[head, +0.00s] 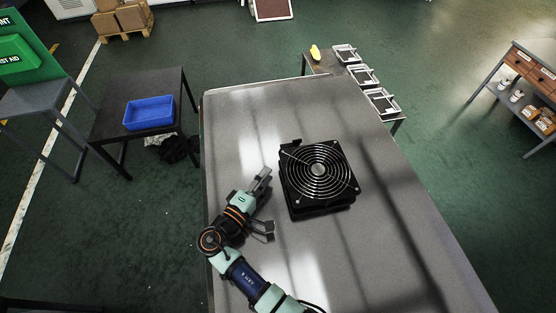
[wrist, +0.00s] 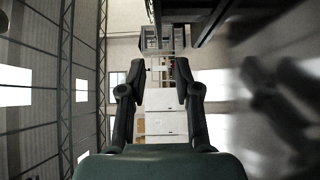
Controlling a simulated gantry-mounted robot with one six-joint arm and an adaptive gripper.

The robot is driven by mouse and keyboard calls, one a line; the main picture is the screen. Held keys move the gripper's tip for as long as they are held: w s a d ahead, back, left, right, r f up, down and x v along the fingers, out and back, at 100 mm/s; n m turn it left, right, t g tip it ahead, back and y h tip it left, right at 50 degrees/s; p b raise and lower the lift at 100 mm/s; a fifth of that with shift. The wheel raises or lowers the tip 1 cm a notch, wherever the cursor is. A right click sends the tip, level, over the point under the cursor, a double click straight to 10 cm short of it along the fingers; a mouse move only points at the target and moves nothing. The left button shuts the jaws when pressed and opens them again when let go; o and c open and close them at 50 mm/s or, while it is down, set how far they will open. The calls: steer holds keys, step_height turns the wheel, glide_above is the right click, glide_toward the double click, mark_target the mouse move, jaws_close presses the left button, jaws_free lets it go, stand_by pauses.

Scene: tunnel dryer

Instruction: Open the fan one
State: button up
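The fan (head: 318,172) is a black square unit with a round silver wire grille on top, lying on the grey metal table (head: 240,120). A small black tab (head: 291,143) sticks out at its far left corner. I cannot tell whether it is a hinge or a latch. My gripper (head: 267,203) is just left of the fan, apart from it, with its fingers spread. The wrist view also shows my gripper (wrist: 160,76) with two separated fingers and nothing between them. A dark edge at the upper right of that view may be part of the fan.
A blue bin (head: 149,113) stands on a dark side table at the left. Several framed trays (head: 362,76) and a yellow object (head: 315,52) sit on a low bench beyond the table. The table is clear around the fan. A shelf unit (head: 525,75) stands far right.

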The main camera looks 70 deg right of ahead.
steer(key=d, duration=0.2)
steer(key=d+p, duration=0.1)
steer(key=d, duration=0.2)
steer(key=s+d, duration=0.1)
steer(key=d, duration=0.1)
steer(key=shift+s+d, duration=0.1)
steer(key=shift+d, duration=0.15)
jaws_close()
